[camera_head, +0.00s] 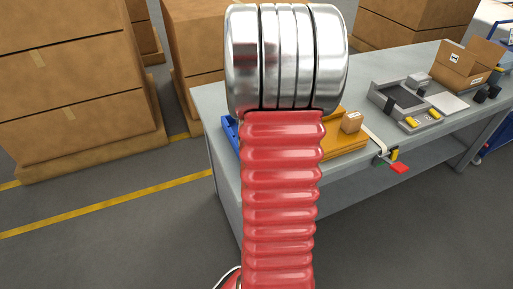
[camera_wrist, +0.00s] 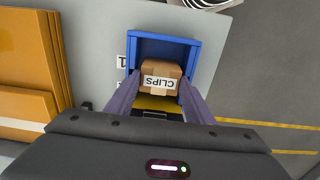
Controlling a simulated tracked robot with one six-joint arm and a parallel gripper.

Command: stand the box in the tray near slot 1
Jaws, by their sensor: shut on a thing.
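In the wrist view my gripper (camera_wrist: 158,88) is shut on a small cardboard box (camera_wrist: 161,70) with a white CLIPS label, which reads upside down there. The box is between the two fingers, over the open blue tray (camera_wrist: 194,52). I cannot tell whether its underside touches the tray floor. A white tag with a 1 (camera_wrist: 122,62) lies on the bench just left of the tray. In the head view only a blue edge of the tray (camera_head: 231,132) shows; my red arm hides the gripper and the held box.
An orange holder (camera_head: 340,145) stands right of my arm on the grey bench (camera_head: 215,105), with another small carton (camera_head: 352,122) at it. Its orange panels show left in the wrist view (camera_wrist: 25,60). A grey fixture (camera_head: 405,100) and an open carton (camera_head: 468,65) are farther right.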

